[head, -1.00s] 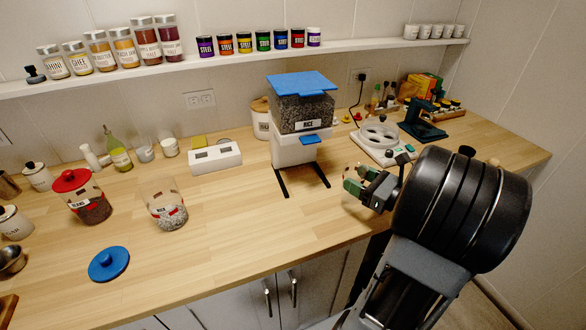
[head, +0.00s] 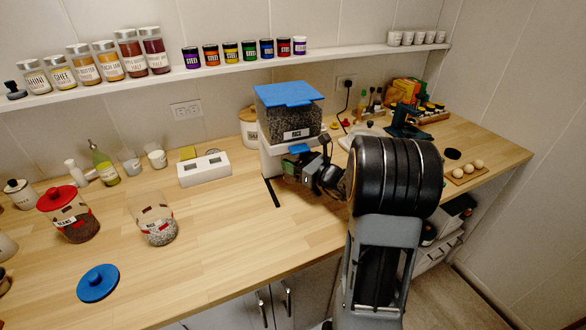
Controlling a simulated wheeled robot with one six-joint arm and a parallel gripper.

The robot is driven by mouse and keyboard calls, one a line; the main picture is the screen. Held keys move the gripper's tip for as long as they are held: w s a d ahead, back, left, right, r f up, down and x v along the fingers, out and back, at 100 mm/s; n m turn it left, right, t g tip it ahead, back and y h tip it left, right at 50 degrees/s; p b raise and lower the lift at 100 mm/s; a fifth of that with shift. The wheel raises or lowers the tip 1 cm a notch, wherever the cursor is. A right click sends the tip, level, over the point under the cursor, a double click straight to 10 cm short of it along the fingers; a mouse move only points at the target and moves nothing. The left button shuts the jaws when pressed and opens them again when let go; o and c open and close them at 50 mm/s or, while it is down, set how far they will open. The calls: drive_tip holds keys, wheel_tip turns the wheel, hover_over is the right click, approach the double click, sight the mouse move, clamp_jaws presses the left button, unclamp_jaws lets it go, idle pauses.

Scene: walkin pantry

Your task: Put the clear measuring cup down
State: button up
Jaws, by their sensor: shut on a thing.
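My gripper (head: 305,166) is at the front of the rice dispenser (head: 292,112), just below its blue spout lever (head: 299,149). Its jaws are shut on the clear measuring cup, which is see-through and largely hidden by the fingers and the dispenser. I cannot make out the cup's outline, its contents, or whether its base touches the counter. The dispenser has a blue lid, a dark-grained hopper labelled RICE and a white body on dark feet.
A white twin-display device (head: 205,169) is behind. The counter front between jar and dispenser is clear. Eggs (head: 466,168) lie far right.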

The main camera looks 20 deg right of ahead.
drive_tip(key=f, duration=0.2)
drive_tip(key=shift+w+a+f, duration=0.15)
drive_tip(key=shift+w+f, duration=0.25)
drive_tip(key=shift+f, duration=0.35)
drive_tip(key=shift+f, duration=0.15)
drive_tip(key=o, duration=1)
drive_tip(key=shift+r, duration=0.2)
drive_tip(key=v, duration=1.2)
drive_tip(key=shift+b, duration=0.4)
